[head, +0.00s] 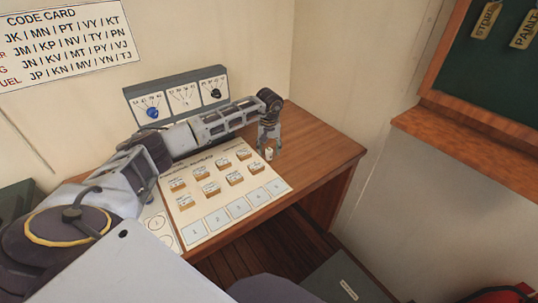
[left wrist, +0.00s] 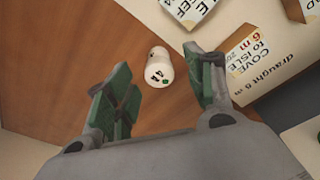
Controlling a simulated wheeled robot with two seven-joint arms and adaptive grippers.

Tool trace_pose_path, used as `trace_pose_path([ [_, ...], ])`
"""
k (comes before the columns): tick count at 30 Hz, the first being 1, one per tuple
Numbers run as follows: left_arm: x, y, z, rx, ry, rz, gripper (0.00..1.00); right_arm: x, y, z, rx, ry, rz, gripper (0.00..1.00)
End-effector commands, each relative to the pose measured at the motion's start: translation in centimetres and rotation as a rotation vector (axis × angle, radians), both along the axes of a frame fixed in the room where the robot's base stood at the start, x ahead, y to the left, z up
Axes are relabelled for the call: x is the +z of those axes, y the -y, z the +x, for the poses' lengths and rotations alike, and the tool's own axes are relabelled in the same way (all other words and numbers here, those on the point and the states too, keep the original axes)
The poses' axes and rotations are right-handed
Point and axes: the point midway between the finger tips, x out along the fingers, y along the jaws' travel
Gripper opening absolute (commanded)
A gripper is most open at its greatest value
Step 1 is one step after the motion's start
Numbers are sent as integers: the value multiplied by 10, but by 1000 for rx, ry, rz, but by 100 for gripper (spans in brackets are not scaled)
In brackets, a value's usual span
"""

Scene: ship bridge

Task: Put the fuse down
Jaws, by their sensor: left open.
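The fuse (head: 269,153) is a small white cylinder near the right side of the wooden desk (head: 325,148), beside the board's back right corner. In the left wrist view the fuse (left wrist: 159,67) shows its pale end with dark marks and a green dot. My left gripper (head: 269,142) points down above it. In the left wrist view its green-padded fingers (left wrist: 160,95) are apart, with the fuse beyond the tips and between them in the picture. I cannot tell the exact gap to the fuse. My right gripper is not in view.
A cream board (head: 225,190) with several wooden blocks and numbered squares lies left of the fuse. A grey panel with dials (head: 180,97) stands at the back of the desk. Bare desk lies right of the fuse. A wooden ledge (head: 470,140) juts from the right wall.

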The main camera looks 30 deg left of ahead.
Motion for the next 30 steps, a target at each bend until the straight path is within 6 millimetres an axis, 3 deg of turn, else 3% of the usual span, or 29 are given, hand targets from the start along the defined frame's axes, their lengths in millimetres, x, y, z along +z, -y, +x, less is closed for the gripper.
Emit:
trace_pose_path([
  [6, -16, 0, 1, 0, 0, -1, 54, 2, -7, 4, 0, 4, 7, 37],
  [20, -17, -1, 2, 0, 0, -1, 54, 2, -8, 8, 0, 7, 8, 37],
  [30, -17, -1, 2, 0, 0, -1, 13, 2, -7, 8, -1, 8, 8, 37],
])
